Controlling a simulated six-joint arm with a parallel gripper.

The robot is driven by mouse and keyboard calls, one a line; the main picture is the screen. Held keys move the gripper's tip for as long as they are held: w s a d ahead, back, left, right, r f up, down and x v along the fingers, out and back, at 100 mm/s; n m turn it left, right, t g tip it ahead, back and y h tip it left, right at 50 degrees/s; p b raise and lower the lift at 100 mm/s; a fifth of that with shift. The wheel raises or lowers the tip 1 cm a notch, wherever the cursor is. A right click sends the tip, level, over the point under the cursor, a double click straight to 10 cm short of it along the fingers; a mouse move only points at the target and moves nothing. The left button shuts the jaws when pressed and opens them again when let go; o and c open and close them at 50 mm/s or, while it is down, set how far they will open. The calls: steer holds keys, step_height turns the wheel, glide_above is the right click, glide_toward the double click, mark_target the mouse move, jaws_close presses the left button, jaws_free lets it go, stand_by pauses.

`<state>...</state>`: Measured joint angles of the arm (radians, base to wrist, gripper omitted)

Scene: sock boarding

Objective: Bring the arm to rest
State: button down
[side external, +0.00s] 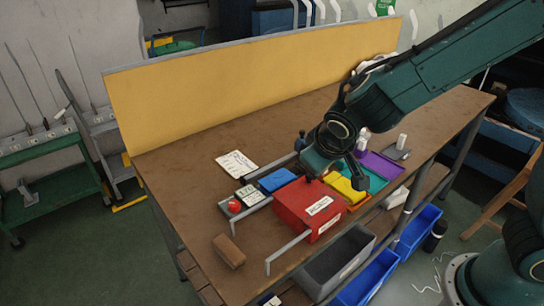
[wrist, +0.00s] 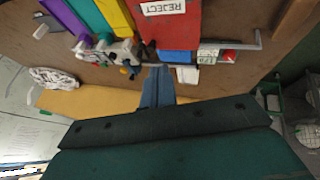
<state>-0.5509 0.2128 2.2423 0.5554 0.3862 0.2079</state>
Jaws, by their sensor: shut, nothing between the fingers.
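My gripper (wrist: 157,72) shows in the wrist view as two dark blue-grey fingers pressed together, with nothing between them. In the side view, my wrist hangs over the table beside the red REJECT box (side external: 306,207), and the fingers are hard to make out there. The red box also shows at the top of the wrist view (wrist: 178,28). A folded blue piece (side external: 277,180) lies left of the box. Yellow (side external: 346,189), teal (side external: 376,183) and purple (side external: 380,165) pieces lie to its right, partly behind my wrist.
The brown workbench (side external: 190,195) has a tall yellow panel (side external: 240,85) at its back. A red button (side external: 234,206), a wooden block (side external: 228,250) and a paper sheet (side external: 236,164) lie on the left side. A metal bracket (side external: 287,248) stands in front. Open bins (side external: 340,262) hang below the front edge.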

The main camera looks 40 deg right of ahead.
steer(key=s+d+r+y, duration=0.1)
steer(key=s+d+r, duration=0.1)
steer(key=s+r, duration=0.2)
steer(key=s+d+r+y, duration=0.1)
steer(key=s+d+r, duration=0.2)
steer(key=s, duration=0.6)
steer(key=s+d+r+y, duration=0.1)
steer(key=s+d+r, duration=0.2)
steer(key=s, duration=0.4)
steer(key=shift+r+m+y, duration=0.3)
steer(key=shift+r, duration=0.6)
